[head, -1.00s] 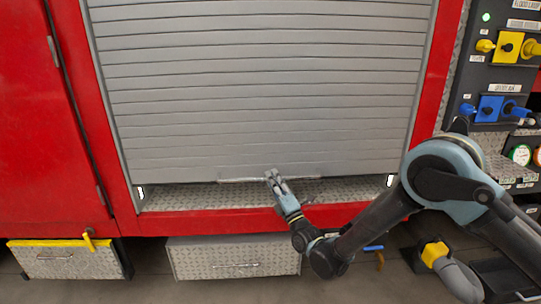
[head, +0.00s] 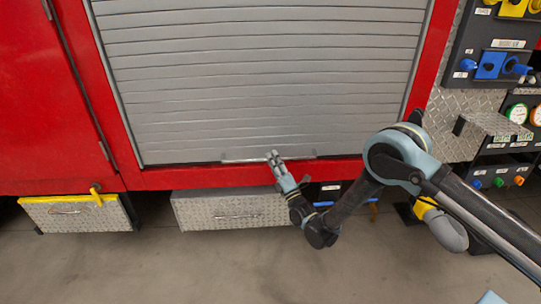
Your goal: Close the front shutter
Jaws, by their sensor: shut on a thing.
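The front shutter (head: 262,90) is a grey slatted roller door in a red frame. Its bottom edge lies at or very close to the red sill (head: 200,178); no opening shows beneath it. A thin metal handle bar (head: 240,157) runs along its bottom edge. My gripper (head: 273,157) is at the middle of this bar, with its fingers shut on it. The fingers hide a short part of the bar.
Below the sill are a drawer with a yellow top edge (head: 75,215) and a diamond-plate drawer (head: 235,210). A pump panel with a blue valve (head: 490,65) and gauges stands at the right. The floor (head: 200,270) in front is clear.

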